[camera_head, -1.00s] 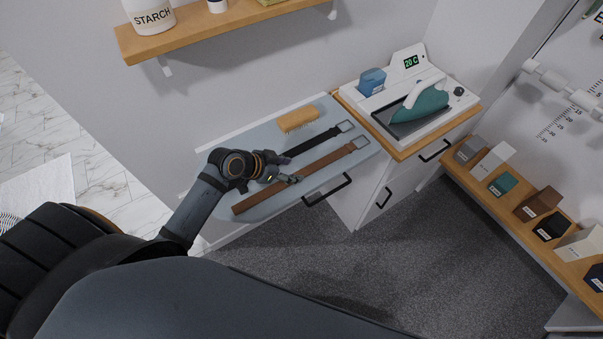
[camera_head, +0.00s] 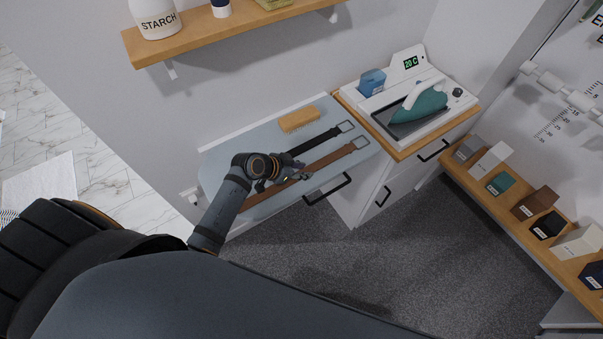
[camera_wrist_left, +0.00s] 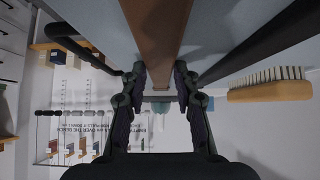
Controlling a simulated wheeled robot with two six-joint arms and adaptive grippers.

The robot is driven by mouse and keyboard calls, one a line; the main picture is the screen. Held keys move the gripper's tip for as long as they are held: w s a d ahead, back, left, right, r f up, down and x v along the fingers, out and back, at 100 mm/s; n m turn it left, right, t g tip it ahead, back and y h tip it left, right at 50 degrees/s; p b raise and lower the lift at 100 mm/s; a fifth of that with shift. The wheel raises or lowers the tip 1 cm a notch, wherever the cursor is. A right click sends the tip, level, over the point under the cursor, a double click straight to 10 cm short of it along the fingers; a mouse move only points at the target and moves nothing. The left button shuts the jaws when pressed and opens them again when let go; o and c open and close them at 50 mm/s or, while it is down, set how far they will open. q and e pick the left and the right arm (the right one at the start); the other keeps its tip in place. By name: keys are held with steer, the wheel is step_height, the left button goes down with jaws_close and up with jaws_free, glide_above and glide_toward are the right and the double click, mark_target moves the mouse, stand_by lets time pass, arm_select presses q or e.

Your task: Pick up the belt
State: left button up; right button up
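A brown belt (camera_head: 332,158) with a metal buckle lies stretched out on the pale blue-grey ironing surface (camera_head: 225,150). A black belt (camera_head: 320,141) lies beside it, nearer the wall. My left gripper (camera_head: 294,173) is over the brown belt's middle part and hides some of it. In the left wrist view, the gripper's two fingers (camera_wrist_left: 160,72) are apart, with the brown belt (camera_wrist_left: 157,28) running between them. I cannot tell whether they touch it. The black belt (camera_wrist_left: 255,38) is to the right there. My right gripper is not in view.
A brush (camera_head: 299,119) lies behind the belts. A black drawer handle (camera_head: 327,189) juts out in front, close to the gripper. An iron (camera_head: 418,106) stands on its station to the right. A wooden shelf (camera_head: 235,32) hangs above.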

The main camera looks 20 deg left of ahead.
arm_select(q)
jaws_close()
steer(key=shift+r, duration=0.1)
